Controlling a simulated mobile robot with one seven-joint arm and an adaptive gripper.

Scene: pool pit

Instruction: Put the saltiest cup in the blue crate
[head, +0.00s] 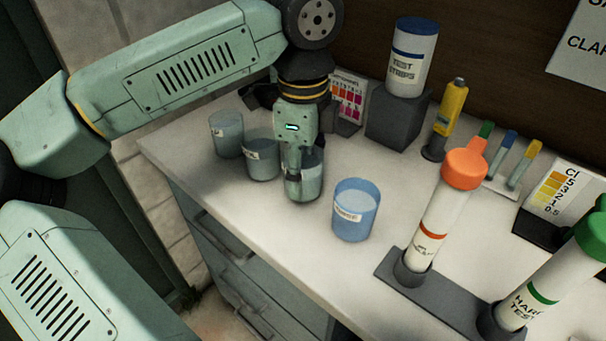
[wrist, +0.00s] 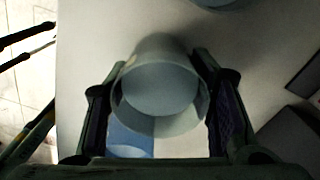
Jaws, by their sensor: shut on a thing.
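Several clear cups with small white labels stand in a row on the white counter (head: 310,245). The far-left cup (head: 227,137) and the cup beside it (head: 262,158) stand apart from my gripper. My gripper (head: 297,180) is shut on the third cup (head: 313,178), which is upright at about counter height; I cannot tell if it still touches the counter. In the wrist view this cup (wrist: 160,88) sits between both fingers. A bluer cup (head: 356,212) stands just right of it. The labels are too small to read. No blue crate is in view.
An orange-capped tube (head: 443,210) and a green-capped tube (head: 545,280) stand in a dark rack at the right. A test strips bottle (head: 411,58) stands on a grey block behind. A yellow tester (head: 449,118) is beside it. The counter's front edge is close.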

